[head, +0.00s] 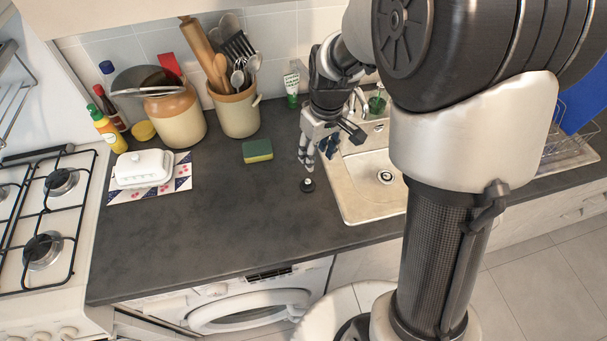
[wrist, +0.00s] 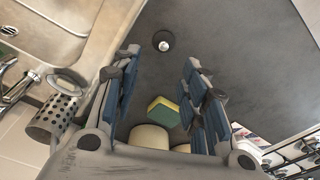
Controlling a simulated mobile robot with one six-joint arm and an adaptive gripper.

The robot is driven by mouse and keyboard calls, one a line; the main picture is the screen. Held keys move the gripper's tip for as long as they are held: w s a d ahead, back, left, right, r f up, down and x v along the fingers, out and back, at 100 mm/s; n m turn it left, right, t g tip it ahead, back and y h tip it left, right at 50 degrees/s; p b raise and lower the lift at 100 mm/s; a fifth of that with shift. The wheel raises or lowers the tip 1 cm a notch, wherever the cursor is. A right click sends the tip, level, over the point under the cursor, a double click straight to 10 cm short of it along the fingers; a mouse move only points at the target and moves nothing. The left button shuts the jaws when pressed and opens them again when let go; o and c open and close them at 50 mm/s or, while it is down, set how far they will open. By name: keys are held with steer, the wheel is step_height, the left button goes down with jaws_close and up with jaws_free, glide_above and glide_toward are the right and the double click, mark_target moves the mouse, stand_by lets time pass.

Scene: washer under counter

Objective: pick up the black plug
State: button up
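The black plug (head: 308,186) is a small dark disc with a pale knob on top. It lies on the dark grey counter (head: 230,212), just left of the sink (head: 364,197). In the wrist view the plug (wrist: 163,41) shows at the top middle, beyond the fingertips. My gripper (head: 318,158) points down above the counter, near the plug and the sink's left rim. In the wrist view my gripper (wrist: 160,62) is open, with nothing between its blue-padded fingers. The gap between the fingertips and the plug is hard to judge.
A green-yellow sponge (head: 258,151) lies left of my gripper. A utensil crock (head: 236,110), a tan jar (head: 175,119) and a white butter dish (head: 144,168) stand further left. A tap (head: 358,99) rises behind the sink. The front counter is clear.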

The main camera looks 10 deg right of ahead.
steer(key=b, duration=0.2)
glide_above(308, 181)
steer(key=d, duration=0.1)
steer(key=f, duration=0.7)
steer(key=shift+s+f, duration=0.35)
steer(key=shift+s, duration=0.05)
steer(key=f, duration=0.1)
steer(key=f+b, duration=0.1)
steer(key=f, duration=0.1)
steer(key=a+f+b, duration=0.1)
steer(key=f, duration=0.1)
steer(key=shift+w+f, duration=0.25)
steer(key=shift+w, duration=0.15)
steer(key=shift+r, duration=0.1)
steer(key=shift+c, duration=0.6)
steer(key=c, duration=0.6)
